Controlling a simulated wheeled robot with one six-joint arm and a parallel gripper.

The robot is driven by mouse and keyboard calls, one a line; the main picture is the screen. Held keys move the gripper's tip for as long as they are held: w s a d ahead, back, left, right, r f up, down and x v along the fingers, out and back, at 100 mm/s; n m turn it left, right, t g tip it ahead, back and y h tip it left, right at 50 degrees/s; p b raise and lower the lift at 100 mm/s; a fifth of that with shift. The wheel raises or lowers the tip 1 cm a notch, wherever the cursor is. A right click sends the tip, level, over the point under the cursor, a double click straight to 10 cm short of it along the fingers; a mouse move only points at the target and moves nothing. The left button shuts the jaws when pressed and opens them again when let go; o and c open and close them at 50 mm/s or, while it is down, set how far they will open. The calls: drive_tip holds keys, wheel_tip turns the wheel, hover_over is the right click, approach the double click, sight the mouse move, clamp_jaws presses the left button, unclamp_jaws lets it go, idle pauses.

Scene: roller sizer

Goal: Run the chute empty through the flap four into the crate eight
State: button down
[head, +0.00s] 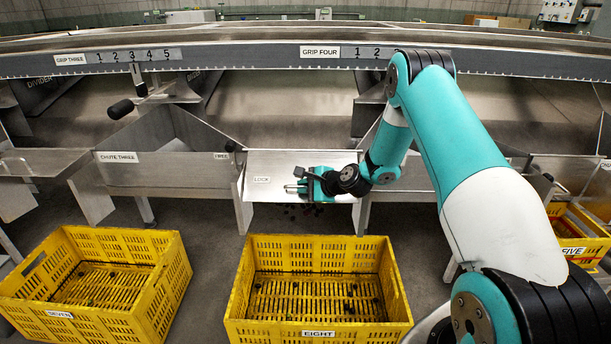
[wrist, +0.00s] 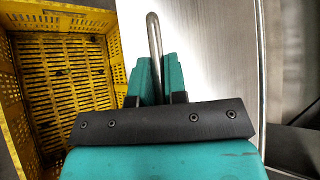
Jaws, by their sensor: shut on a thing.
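My gripper (head: 303,187) is at the front of a pale panel (head: 285,165) marked LOCK, above the far side of crate eight. I take this panel for flap four; the arm hides part of it and no number shows. In the wrist view my gripper (wrist: 160,82) is shut on a bent metal handle (wrist: 154,45), with the pale panel (wrist: 205,50) to its right. Crate eight (head: 319,334) is yellow and upright on the floor, with a few small dark pieces inside. It also shows in the wrist view (wrist: 12,100). The chute's inside is not clearly visible.
Chute three (head: 170,175), marked FREE, is to the left, above yellow crate seven (head: 60,315). Another yellow crate (head: 580,250) stands at the right. The long sizer rail (head: 240,60) crosses behind. Small dark reddish bits (head: 300,211) show below my gripper.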

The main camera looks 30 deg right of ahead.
drive_tip(key=shift+s+a+r+p, duration=0.1)
drive_tip(key=shift+s+r+p, duration=0.05)
drive_tip(key=shift+r+p, duration=0.35)
drive_tip(key=shift+s+a+r+p, duration=0.1)
drive_tip(key=shift+r+p, duration=0.3)
drive_tip(key=shift+p, duration=0.05)
drive_tip(key=c, duration=1.4)
unclamp_jaws()
drive_tip(key=shift+c, duration=0.2)
drive_tip(key=p+v, duration=0.1)
drive_tip(key=v, duration=1.6)
drive_tip(key=shift+d+r, duration=0.2)
